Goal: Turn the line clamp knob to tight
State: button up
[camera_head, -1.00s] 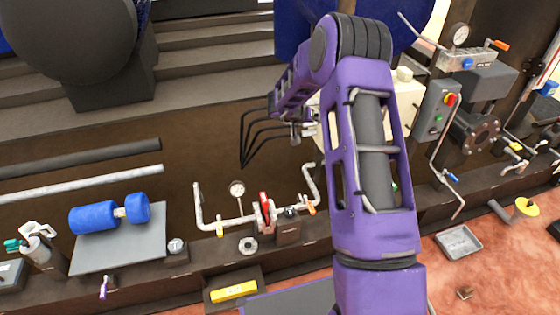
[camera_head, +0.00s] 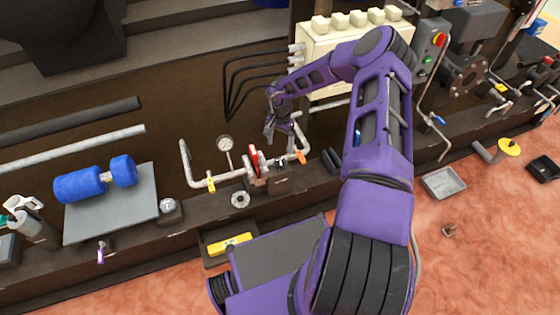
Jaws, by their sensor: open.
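My gripper (camera_head: 280,140) is open and points down, just above and behind the knob in the picture. I see nothing between its fingers. I cannot tell whether a fingertip touches the line.
An orange handle (camera_head: 301,158) sits on the line right of the knob. A yellow clip (camera_head: 210,184) is on the left part. A cream box (camera_head: 355,48) with black cables stands behind my arm.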

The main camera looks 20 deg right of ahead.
aim_at(280, 161)
notch_tip(280, 161, down, 10)
jog(key=shift+r+b, duration=0.15)
jog(key=shift+b, duration=0.5)
jog(key=shift+c, duration=0.2)
jog(key=c, duration=1.3)
jog(key=shift+c, duration=0.2)
